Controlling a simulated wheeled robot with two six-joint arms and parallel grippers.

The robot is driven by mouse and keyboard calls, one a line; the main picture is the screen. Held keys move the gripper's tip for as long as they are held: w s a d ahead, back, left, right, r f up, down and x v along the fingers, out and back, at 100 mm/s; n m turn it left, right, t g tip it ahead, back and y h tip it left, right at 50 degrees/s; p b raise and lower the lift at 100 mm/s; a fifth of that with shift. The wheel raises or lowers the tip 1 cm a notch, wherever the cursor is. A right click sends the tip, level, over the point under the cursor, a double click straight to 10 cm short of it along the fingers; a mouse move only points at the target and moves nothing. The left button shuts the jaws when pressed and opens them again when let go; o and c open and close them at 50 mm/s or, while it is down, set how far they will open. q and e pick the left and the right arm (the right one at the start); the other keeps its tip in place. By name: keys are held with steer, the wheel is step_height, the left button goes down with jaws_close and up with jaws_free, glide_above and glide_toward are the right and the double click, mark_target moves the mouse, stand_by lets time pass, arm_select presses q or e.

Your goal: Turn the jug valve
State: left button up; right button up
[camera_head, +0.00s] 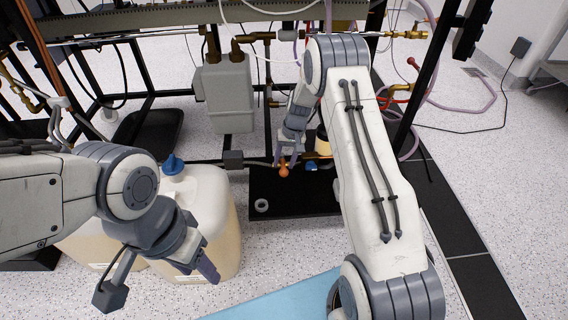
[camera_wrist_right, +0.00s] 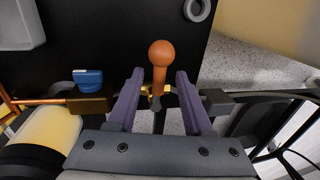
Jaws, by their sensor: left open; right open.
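A valve lever with an orange ball end (camera_head: 284,171) sits on a thin pipe low on the rig; in the right wrist view the orange ball (camera_wrist_right: 161,53) stands upright between my right gripper's fingers. My right gripper (camera_wrist_right: 160,76) is open, with one purple finger on each side of the lever and a visible gap to each. In the head view my right gripper (camera_head: 283,157) points down just above the ball. A blue valve handle (camera_wrist_right: 88,78) sits to the left on the same pipe line. My left gripper (camera_head: 207,268) is open and empty in front of a white jug (camera_head: 212,205).
The jug with a blue cap (camera_head: 173,165) stands on the floor beside my left arm. A black plate (camera_head: 275,203) with a grey ring (camera_head: 261,205) lies below the valve. A grey box (camera_head: 228,90), hoses and black frame posts crowd the back.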

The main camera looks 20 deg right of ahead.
jaws_close()
stand_by(1.4)
